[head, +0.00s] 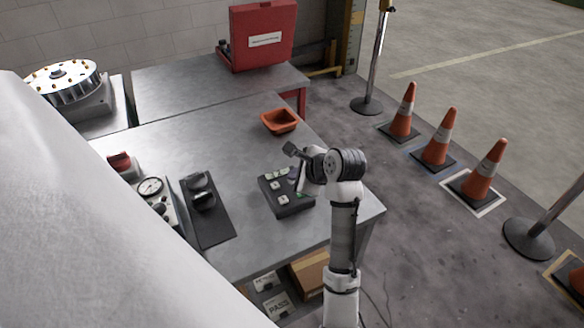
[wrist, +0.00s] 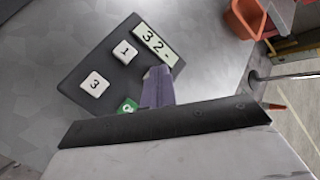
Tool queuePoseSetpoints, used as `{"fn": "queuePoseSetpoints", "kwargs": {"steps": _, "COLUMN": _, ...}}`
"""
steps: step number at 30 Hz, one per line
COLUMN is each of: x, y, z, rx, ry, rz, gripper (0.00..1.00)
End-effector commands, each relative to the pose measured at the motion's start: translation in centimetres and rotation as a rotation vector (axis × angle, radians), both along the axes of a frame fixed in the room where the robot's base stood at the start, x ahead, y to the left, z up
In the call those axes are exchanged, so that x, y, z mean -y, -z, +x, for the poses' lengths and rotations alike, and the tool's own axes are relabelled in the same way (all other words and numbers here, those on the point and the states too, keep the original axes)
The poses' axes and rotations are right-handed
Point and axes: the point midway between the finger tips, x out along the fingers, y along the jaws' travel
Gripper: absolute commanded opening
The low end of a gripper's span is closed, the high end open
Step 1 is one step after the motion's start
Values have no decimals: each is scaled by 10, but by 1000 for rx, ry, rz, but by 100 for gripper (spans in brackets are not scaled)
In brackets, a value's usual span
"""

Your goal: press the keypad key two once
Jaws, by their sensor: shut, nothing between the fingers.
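The dark keypad (head: 287,208) lies on the metal table near its right front edge. In the wrist view the keypad (wrist: 78,78) shows a white key one (wrist: 125,52), a white key three (wrist: 95,84) and part of a green key (wrist: 127,107). Its display (wrist: 158,45) reads "32-". My gripper (wrist: 158,72) is shut and empty, its purple fingers over the keypad beside keys one and green. Key two is not seen in the wrist view; my fingers cover that part. In the head view my gripper (head: 300,180) is at the keypad's right side. I cannot tell whether the fingertips touch it.
An orange tray (head: 279,122) stands behind the keypad. A black stand (head: 207,210) and a gauge box (head: 151,187) are to the left. A red case (head: 263,35) is at the back. Traffic cones (head: 437,148) stand on the floor to the right.

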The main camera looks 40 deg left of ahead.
Motion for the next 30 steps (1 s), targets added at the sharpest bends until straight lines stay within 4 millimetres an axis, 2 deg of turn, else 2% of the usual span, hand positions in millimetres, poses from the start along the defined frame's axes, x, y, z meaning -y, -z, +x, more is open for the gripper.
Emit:
{"fn": "queuePoseSetpoints", "kwargs": {"steps": 14, "x": 0, "y": -16, "z": 0, "rx": -2, "ry": 0, "rz": -1, "gripper": 0}}
{"fn": "queuePoseSetpoints", "kwargs": {"steps": 26, "x": 0, "y": -16, "z": 0, "rx": -1, "ry": -1, "rz": -1, "gripper": 0}}
{"fn": "queuePoseSetpoints", "kwargs": {"steps": 30, "x": 0, "y": -22, "z": 0, "rx": -1, "ry": 0, "rz": 0, "gripper": 0}}
